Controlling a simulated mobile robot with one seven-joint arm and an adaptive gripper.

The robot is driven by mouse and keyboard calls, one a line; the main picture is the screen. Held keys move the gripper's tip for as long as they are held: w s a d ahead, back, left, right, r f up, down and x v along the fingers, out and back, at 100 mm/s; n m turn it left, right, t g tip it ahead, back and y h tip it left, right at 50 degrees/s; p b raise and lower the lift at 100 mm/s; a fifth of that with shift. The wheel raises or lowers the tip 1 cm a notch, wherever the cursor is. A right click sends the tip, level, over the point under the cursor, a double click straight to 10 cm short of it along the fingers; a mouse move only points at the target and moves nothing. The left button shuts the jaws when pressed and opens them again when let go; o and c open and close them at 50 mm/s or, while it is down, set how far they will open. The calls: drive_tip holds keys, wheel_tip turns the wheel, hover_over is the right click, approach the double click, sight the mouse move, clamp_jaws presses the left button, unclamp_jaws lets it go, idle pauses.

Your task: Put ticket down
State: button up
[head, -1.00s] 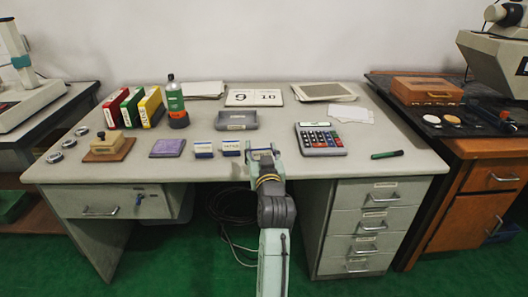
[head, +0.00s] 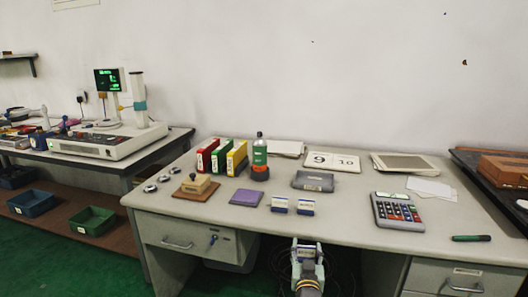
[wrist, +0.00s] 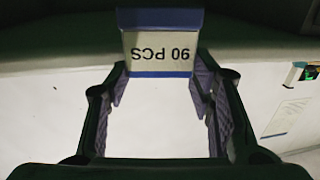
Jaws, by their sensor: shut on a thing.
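A ticket (wrist: 160,45), a small white block with blue bands and upside-down "90 PCS" lettering, is held between the fingertips of my gripper (wrist: 158,88) in the wrist view. The fingers are shut on it from both sides. In the head view my gripper (head: 307,247) is low at the bottom, in front of the desk's front edge; the held ticket is hard to make out there. Two similar tickets stand near the front edge of the desk, one on the left (head: 279,205) and one on the right (head: 306,208).
At left, a side bench (head: 160,148) holds a machine, with blue (head: 32,203) and green (head: 93,220) bins below.

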drive_tip(key=s+a+f+n+y, duration=0.1)
drive_tip(key=s+a+f, duration=0.35)
drive_tip(key=f, duration=0.45)
drive_tip(key=s+a+f+y, duration=0.1)
drive_tip(key=s+a+f, duration=0.35)
drive_tip(key=f, duration=0.55)
drive_tip(key=s+a+f+n+y, duration=0.1)
drive_tip(key=s+a+f, duration=0.3)
drive_tip(key=f, duration=0.5)
drive_tip(key=w+d+r+m+h, duration=0.1)
drive_tip(key=w+d+r, duration=0.4)
drive_tip(key=r, duration=0.4)
drive_tip(key=w+d+r+m+h, duration=0.1)
drive_tip(key=w+d+r, duration=0.2)
drive_tip(key=w+r, duration=0.55)
drive_tip(key=s+d+r, duration=0.1)
drive_tip(key=d+r, duration=0.2)
drive_tip(key=r, duration=0.4)
drive_tip(key=s+d+r+h, duration=0.1)
drive_tip(key=d+r, duration=0.3)
drive_tip(key=r, duration=0.4)
drive_tip(key=s+d+r, duration=0.1)
drive_tip(key=d+r, duration=0.3)
drive_tip(key=r, duration=0.4)
drive_tip(key=shift+s+d+m+h, duration=0.25)
drive_tip(key=shift+s+m+h, duration=0.05)
drive_tip(key=shift+h, duration=0.1)
